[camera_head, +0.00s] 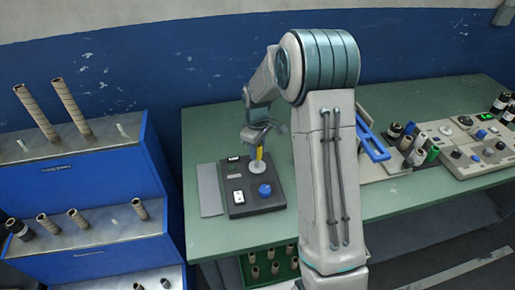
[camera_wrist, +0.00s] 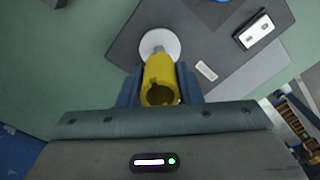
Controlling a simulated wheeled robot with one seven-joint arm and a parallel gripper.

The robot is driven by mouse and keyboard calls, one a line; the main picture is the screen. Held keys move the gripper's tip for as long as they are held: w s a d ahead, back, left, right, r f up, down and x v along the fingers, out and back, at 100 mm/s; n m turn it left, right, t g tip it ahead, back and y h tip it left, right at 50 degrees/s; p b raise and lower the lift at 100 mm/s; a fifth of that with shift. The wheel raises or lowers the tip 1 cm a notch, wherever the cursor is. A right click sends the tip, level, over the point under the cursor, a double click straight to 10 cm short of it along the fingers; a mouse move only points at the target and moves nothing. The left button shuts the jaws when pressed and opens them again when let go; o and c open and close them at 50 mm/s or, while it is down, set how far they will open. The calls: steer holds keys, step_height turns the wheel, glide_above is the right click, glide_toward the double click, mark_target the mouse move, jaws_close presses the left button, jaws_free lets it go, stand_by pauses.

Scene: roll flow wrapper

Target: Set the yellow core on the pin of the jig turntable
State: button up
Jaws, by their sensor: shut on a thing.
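The yellow core (camera_wrist: 158,75) is a short tube held upright between the blue fingers of my gripper (camera_wrist: 160,88) in the wrist view. My gripper is shut on it. In the head view the yellow core (camera_head: 259,153) shows below my gripper (camera_head: 260,136), over the jig turntable (camera_head: 257,167), a pale round disc on a dark box. The disc also shows in the wrist view (camera_wrist: 152,42), just beyond the core's far end.
The dark jig box (camera_head: 238,206) carries a blue knob (camera_head: 265,190) and a white switch (camera_head: 239,197). A blue rack (camera_head: 75,185) with several brown cores stands at left. A control panel (camera_head: 470,143) and bottles stand at right. The green table (camera_head: 205,141) is clear behind the jig.

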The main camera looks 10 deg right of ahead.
steer(key=shift+f+b, duration=0.45)
steer(key=shift+f, duration=0.1)
stand_by(0.7)
steer(key=shift+f+b, duration=0.35)
steer(key=shift+f, duration=0.1)
steer(key=shift+f, duration=0.15)
stand_by(0.3)
steer(key=shift+f+b, duration=0.65)
steer(key=shift+f, duration=0.1)
steer(key=shift+f, duration=0.3)
stand_by(0.4)
steer(key=o, duration=1.5)
steer(key=shift+r, duration=0.1)
